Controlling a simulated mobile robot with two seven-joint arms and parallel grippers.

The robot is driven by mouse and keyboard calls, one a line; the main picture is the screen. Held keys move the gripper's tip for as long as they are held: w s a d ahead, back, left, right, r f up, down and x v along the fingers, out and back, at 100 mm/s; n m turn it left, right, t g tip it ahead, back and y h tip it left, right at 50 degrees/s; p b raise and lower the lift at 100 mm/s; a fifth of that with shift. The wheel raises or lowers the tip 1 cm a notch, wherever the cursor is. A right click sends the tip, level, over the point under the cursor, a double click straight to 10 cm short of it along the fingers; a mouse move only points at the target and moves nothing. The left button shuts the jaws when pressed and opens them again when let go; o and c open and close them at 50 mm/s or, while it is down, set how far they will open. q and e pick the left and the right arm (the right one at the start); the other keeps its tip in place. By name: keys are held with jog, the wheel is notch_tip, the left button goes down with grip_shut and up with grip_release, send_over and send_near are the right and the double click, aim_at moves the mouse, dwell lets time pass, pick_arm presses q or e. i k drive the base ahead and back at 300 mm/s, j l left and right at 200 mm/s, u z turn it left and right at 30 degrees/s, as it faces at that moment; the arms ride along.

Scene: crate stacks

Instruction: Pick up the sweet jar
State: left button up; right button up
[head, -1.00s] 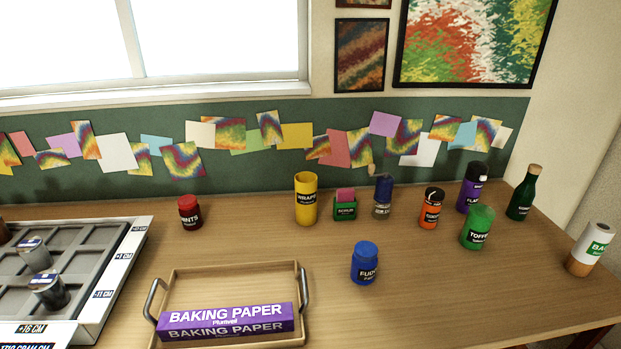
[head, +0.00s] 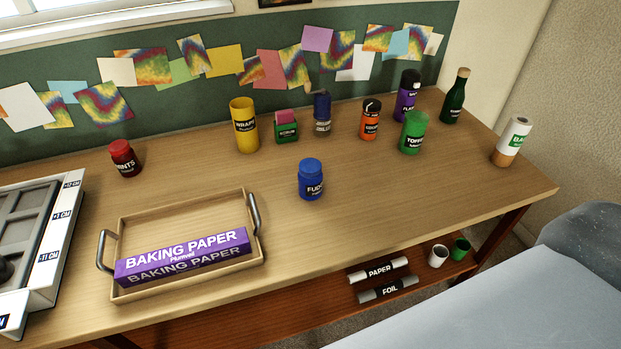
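Several labelled jars stand upright on the wooden table. A red jar (head: 125,158), its label ending in "INTS", stands at the left, behind the tray. A blue jar (head: 311,180), its label starting "FUD", stands alone in the middle, right of the tray. A green jar (head: 413,132), its label starting "TOFF", stands further right, just in front of a purple bottle. The frames do not show which one the task calls the sweet jar. Neither of my grippers is in view.
A wooden tray (head: 122,222) holds a purple baking paper box (head: 184,256). A yellow tube (head: 244,125), an orange jar (head: 370,120), a green bottle (head: 454,96) and a white roll (head: 512,141) stand behind. A lower shelf (head: 330,295) holds rolls and cups. The table's right front is clear.

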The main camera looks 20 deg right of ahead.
aim_at(309, 189)
jog(key=k+l+z, duration=0.15)
jog(key=z, duration=0.25)
jog(key=k+l+z, duration=0.1)
jog(key=l+z, duration=0.25)
jog(key=k+l+z, duration=0.1)
jog(key=l+z, duration=0.15)
jog(key=z, duration=0.15)
